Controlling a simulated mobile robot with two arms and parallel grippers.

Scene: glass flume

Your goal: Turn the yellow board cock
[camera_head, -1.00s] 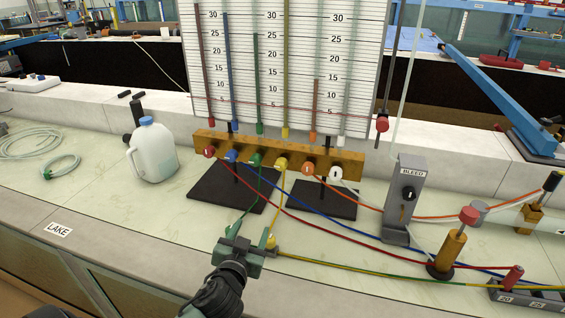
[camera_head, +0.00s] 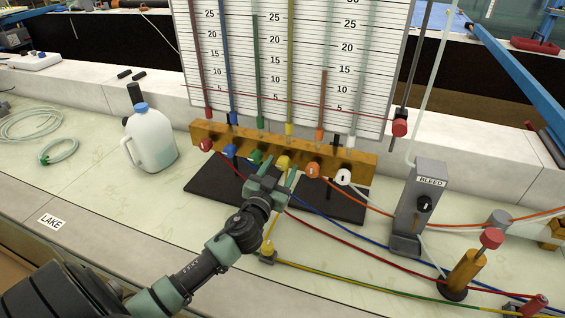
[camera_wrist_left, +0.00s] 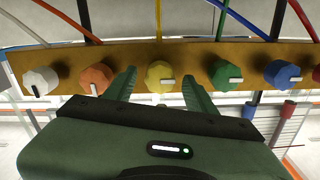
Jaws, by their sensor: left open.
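The yellow board cock (camera_head: 284,162) is a knob with a white mark, on the front of the brass manifold bar (camera_head: 365,172) below the yellow tube. In the left wrist view the yellow cock (camera_wrist_left: 159,77) sits mid-picture. My left gripper (camera_head: 281,170) is open in front of it. Its green fingers (camera_wrist_left: 160,82) lie on either side of the knob, apart from each other. I cannot tell whether either finger touches the knob. My right gripper is in neither view.
The green cock (camera_wrist_left: 225,74) and orange cock (camera_wrist_left: 97,79) flank the yellow one closely. Coloured hoses run across the bench below. A grey bleed block (camera_head: 420,210) stands to the right and a white jug (camera_head: 150,140) to the left. A yellow fitting (camera_head: 268,248) lies near the front.

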